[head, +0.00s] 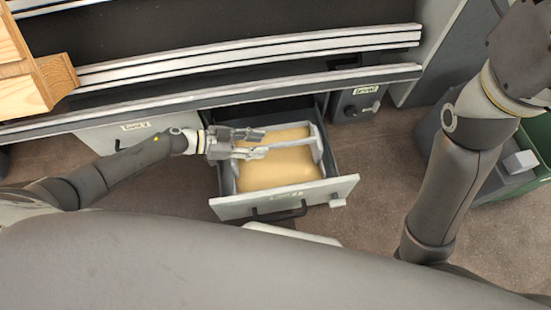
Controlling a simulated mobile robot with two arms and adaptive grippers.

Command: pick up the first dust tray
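The dust tray (318,150) is a pale grey frame filled with tan dust, sitting inside a pulled-out grey drawer (285,198). A light bar handle (295,142) runs across the tray above the dust. My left gripper (266,143) reaches in from the left, over the tray. Its fingers look apart, with the bar at or between their tips; whether they touch it I cannot tell. The left part of the tray is partly hidden by the gripper. My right arm stands at the right; its gripper is out of view.
The drawer opens below a long machine with metal rails (200,92). Closed labelled fronts flank it, one at the left (125,135) and one at the right (358,100). A green bin (535,145) stands at the far right. Brown floor is free right of the drawer.

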